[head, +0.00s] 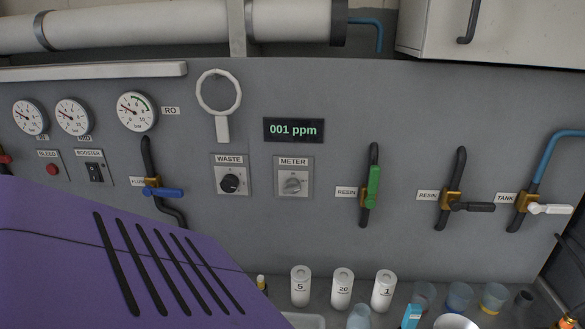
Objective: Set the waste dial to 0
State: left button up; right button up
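The waste dial (230,183) is a round black knob on a light plate labelled WASTE, mounted on the grey wall panel. It is in the middle left of the head view, and its whole face shows. The marks around it are too small to read, so I cannot tell its setting. Neither of my grippers is in view, and nothing touches the dial.
The silver METER knob (292,184) is right of the dial, below a display (293,130) reading 001 ppm. A blue-handled valve (163,191) is to the left. A white ring (218,116) hangs above. White numbered bottles (343,288) stand below. Purple bodywork blocks the lower left.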

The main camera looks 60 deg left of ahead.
aim_at(229, 183)
jog(key=u, duration=2.25)
jog(key=k+j, duration=0.05)
